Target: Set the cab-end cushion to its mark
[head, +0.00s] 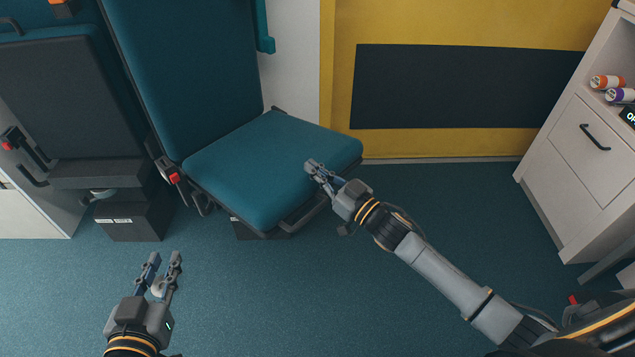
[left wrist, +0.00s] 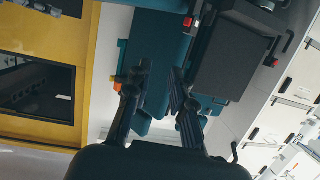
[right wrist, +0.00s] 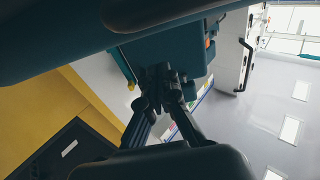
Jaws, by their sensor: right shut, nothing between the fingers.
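A teal seat cushion (head: 260,165) is folded down at the middle of the head view, below its upright teal backrest (head: 195,70). To its left, a second seat's cushion (head: 65,95) stands folded up with its dark underside facing out. I cannot tell which of them is the cab-end one, and I see no mark. My right gripper (head: 312,168) is shut and empty at the lowered cushion's right part; I cannot tell whether it touches. Its closed fingers show in the right wrist view (right wrist: 162,78). My left gripper (head: 165,260) is open and empty over the floor, in front of the seats.
A yellow wall with a dark panel (head: 460,88) stands behind, right of the seats. A white drawer cabinet (head: 580,140) with small rolls on its shelf is at the right. Blue floor (head: 450,205) is clear between seats and cabinet. Red latches (head: 174,178) sit at the seat hinges.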

